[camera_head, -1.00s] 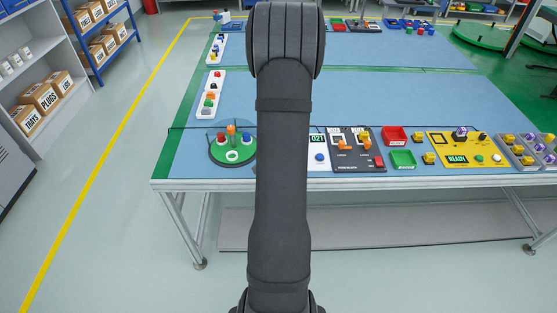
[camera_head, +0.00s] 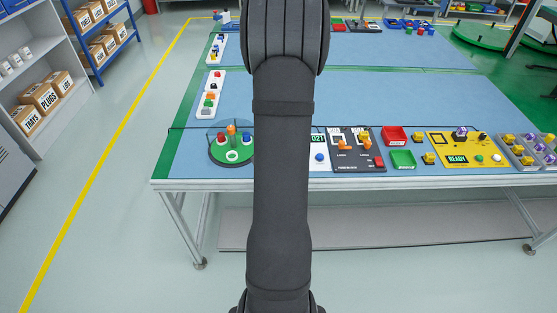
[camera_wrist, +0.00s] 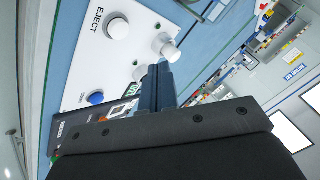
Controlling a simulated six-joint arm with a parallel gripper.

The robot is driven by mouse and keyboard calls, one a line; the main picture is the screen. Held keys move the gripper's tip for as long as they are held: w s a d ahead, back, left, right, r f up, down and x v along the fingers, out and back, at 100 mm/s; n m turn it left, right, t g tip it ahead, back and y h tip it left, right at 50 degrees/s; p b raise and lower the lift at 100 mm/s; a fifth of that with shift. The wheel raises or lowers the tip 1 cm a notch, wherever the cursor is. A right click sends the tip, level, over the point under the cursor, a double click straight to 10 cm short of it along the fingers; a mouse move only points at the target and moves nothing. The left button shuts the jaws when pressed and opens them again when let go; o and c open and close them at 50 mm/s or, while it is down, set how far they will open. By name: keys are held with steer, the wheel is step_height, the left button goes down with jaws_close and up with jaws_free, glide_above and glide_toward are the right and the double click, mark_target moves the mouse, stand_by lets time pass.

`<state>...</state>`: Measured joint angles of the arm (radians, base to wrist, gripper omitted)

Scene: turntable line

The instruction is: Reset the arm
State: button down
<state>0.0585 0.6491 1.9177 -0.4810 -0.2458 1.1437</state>
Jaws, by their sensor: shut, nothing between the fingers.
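My gripper (camera_wrist: 162,80) shows in the wrist view with its dark blue-grey fingers shut together and empty. Its tips are beside a white knob (camera_wrist: 165,48) on a white panel (camera_wrist: 85,48); I cannot tell whether they touch it. The panel also has a white button (camera_wrist: 117,27) next to the word EJECT. In the head view my dark arm rises through the middle of the picture, and the gripper is hidden.
A green turntable (camera_head: 221,159) with coloured pegs is left of my arm on the blue table. Right of it are a dark switch panel (camera_head: 371,160), red (camera_head: 395,136) and green (camera_head: 403,160) trays and a yellow READY panel (camera_head: 440,142). The table's middle right is clear.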

steer(key=shift+f, duration=0.1)
step_height(320, 180, down, 2)
steer(key=shift+f, duration=0.1)
step_height(320, 180, up, 6)
stand_by(0.5)
stand_by(0.4)
